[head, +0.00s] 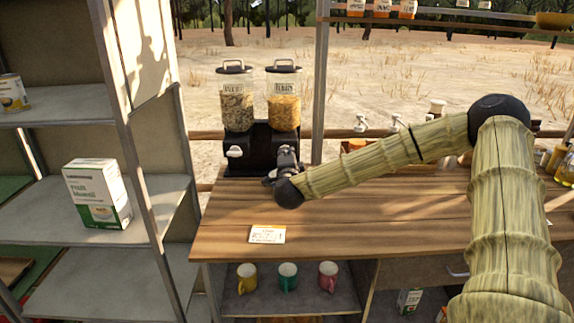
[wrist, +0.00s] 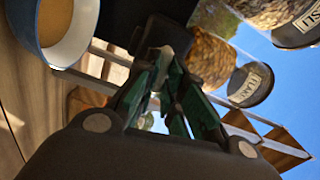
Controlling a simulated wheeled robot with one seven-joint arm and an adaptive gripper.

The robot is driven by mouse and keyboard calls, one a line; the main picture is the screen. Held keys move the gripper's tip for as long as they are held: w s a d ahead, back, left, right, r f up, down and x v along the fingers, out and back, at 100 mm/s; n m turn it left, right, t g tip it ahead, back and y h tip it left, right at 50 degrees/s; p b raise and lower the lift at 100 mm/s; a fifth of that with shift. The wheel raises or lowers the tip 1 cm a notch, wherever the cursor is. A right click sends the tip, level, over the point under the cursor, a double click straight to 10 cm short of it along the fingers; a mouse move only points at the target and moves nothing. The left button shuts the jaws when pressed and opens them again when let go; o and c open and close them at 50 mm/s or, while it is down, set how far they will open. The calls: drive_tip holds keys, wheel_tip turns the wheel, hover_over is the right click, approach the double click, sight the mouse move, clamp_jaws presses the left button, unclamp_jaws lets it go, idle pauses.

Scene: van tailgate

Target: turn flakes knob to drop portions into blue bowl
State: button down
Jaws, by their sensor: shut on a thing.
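The dispenser (head: 262,150) stands at the back left of the wooden counter, with two clear canisters. The right canister (head: 284,103) holds orange-brown flakes; its lid, partly labelled "FLAK", shows in the wrist view (wrist: 250,85). My gripper (head: 285,160) is in front of the dispenser's right side. In the wrist view its green fingers (wrist: 163,72) close on the pale flakes knob (wrist: 167,55), which is mostly hidden by them. The blue bowl (wrist: 84,22) is at the upper left of the wrist view, with a tan surface inside. My gripper hides it in the head view.
The left canister (head: 237,107) holds muesli, with a free white knob (head: 234,151) below. A small card (head: 267,234) lies on the counter (head: 360,220). A metal shelf (head: 140,150) with a white-green box (head: 97,193) stands left. The counter's front middle is clear.

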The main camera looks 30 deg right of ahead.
drive_tip(key=shift+d+f+m+b, duration=0.1)
drive_tip(key=shift+f+m+b, duration=0.1)
drive_tip(key=shift+m+b, duration=0.4)
drive_tip(key=c, duration=1.5)
unclamp_jaws()
drive_tip(key=shift+s, duration=0.1)
drive_tip(key=shift+r, duration=0.1)
drive_tip(key=v, duration=1.2)
